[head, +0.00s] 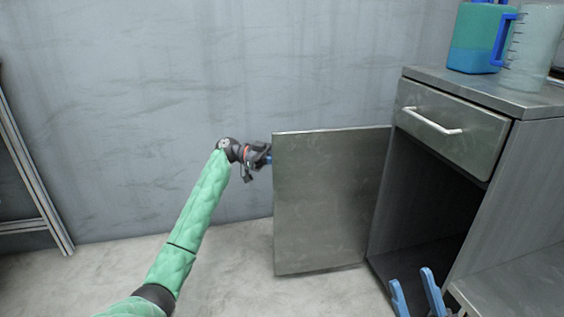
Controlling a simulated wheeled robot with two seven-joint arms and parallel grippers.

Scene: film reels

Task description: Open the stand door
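The stand (544,190) is a grey metal cabinet on the right. Its door (330,200) is swung wide open to the left, and the dark compartment (425,215) behind it is exposed. My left gripper (266,160) is at the upper part of the door's free left edge. Its fingertips are partly hidden by the door, so I cannot tell whether it grips or only touches the edge. My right gripper (414,280) shows two blue fingers at the bottom right, spread apart with nothing between them, in front of the stand's opening.
A shut drawer (452,128) with a bar handle (432,121) is above the compartment. A green-and-blue container (480,38) and a clear jug (533,48) stand on top. A metal frame (35,170) is at the far left. The floor left of the door is clear.

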